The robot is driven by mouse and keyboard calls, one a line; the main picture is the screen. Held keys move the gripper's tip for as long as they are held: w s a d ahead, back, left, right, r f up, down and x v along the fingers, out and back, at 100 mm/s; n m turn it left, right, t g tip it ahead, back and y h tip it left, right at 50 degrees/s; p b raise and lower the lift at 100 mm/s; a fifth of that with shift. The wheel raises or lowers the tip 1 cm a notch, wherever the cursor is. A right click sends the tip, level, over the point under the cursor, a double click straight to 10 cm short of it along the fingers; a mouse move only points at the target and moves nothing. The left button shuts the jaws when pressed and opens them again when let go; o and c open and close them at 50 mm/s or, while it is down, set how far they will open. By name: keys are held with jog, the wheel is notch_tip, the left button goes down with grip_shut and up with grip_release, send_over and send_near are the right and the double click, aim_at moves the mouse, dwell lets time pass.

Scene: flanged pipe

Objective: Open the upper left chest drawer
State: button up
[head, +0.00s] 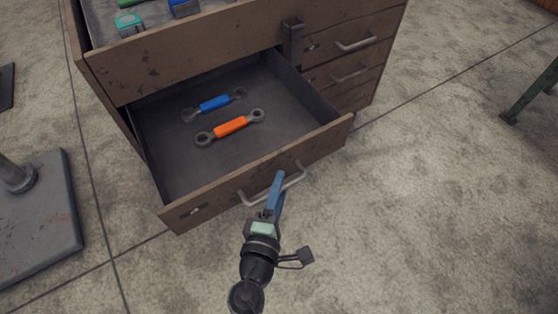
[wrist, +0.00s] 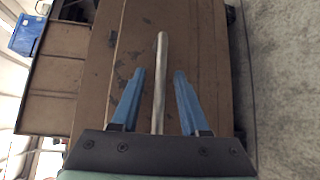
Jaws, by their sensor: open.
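The left drawer (head: 305,148) just below the top of the brown chest stands pulled well out in the head view. Its floor shows, with a blue-handled wrench (head: 214,103) and an orange-handled wrench (head: 230,127) lying inside. A pale metal bar handle (head: 248,199) is on its front. My gripper (head: 279,178) is at this handle, partly covering it. In the wrist view the blue fingers (wrist: 158,75) are apart, one on each side of the handle bar (wrist: 160,55), with a gap on both sides. I see no finger touching it.
The chest top (head: 104,32) holds a teal tape measure (head: 129,24) and a blue item (head: 184,8). Shut drawers with handles (head: 356,45) are on the right. A grey metal base (head: 45,215) stands at left and a green leg (head: 531,94) at right. The front floor is clear.

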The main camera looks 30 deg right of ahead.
jog(key=p+v, duration=0.2)
jog(key=v, duration=1.1)
